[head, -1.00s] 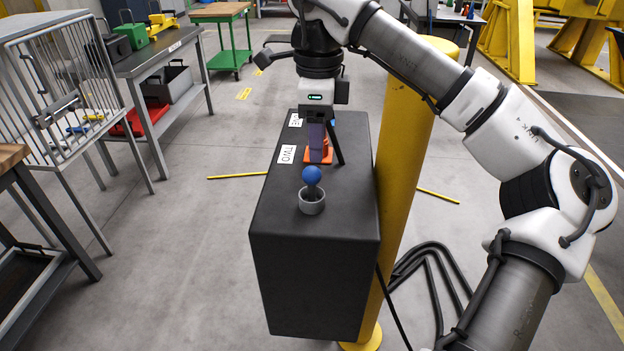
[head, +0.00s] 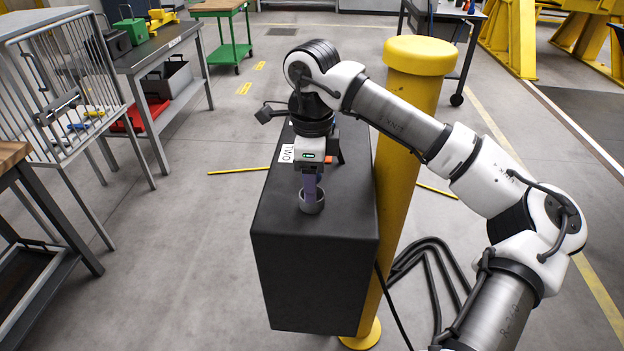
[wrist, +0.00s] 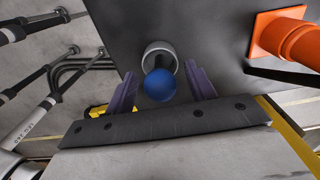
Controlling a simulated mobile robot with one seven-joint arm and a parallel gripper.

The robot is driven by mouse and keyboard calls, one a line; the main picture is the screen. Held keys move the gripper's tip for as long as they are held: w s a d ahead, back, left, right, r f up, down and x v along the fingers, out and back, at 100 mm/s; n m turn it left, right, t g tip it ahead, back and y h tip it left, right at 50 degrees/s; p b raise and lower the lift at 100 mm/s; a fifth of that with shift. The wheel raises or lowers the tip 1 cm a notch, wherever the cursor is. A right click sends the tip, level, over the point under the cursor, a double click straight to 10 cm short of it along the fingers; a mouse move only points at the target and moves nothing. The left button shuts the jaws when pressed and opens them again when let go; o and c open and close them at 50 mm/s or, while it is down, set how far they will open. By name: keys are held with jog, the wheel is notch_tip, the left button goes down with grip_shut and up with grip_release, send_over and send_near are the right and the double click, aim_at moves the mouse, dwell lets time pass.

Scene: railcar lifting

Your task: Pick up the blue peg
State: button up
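The blue peg (wrist: 159,86) shows its round blue head in the wrist view, at the mouth of a grey cup-like holder (wrist: 160,48). In the head view the holder (head: 312,204) stands on the black box, and my gripper hides the peg. My gripper (head: 309,197) points down over the holder. In the wrist view its two purple fingers (wrist: 161,80) are open, one on each side of the blue head. A gap shows between the head and each finger.
The black box (head: 315,270) stands against a yellow post (head: 400,150). An orange part (wrist: 286,38) sits on the box near the holder; my arm mostly hides it in the head view. A label reading TWO (head: 286,153) lies on the box top.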

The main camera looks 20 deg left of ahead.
jog(key=c, duration=0.9)
jog(key=shift+c, duration=0.5)
jog(key=shift+r, duration=0.15)
